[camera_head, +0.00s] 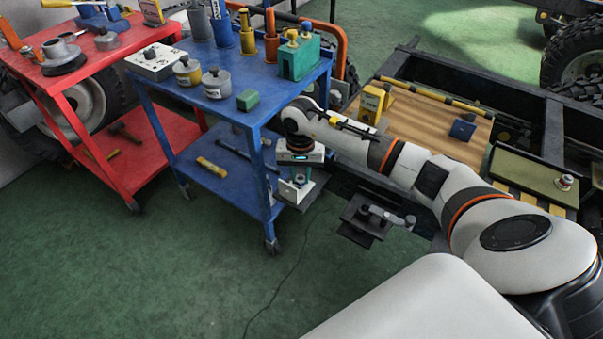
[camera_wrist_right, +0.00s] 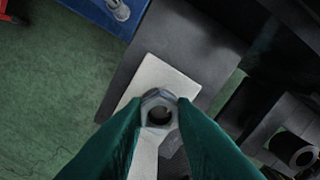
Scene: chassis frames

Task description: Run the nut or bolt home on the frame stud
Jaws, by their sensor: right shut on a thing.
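A grey hex nut (camera_wrist_right: 158,108) sits between the green fingertips of my right gripper (camera_wrist_right: 159,116), which is shut on it. Its open hole faces the wrist camera. Behind the nut is a pale plate (camera_wrist_right: 168,78) on a dark surface; I cannot tell whether the nut touches it. In the head view my right gripper (camera_head: 297,181) is beside the blue cart's near right corner, above a small pale plate (camera_head: 290,194). I cannot make out the frame stud in either view. My left gripper is not in view.
The blue cart (camera_head: 190,93), with weights and blocks on top, stands close left of my right gripper. A red cart (camera_head: 95,58) is farther left. The dark chassis frame (camera_head: 553,130) and a wooden board (camera_head: 440,128) lie right. Green floor is clear at lower left.

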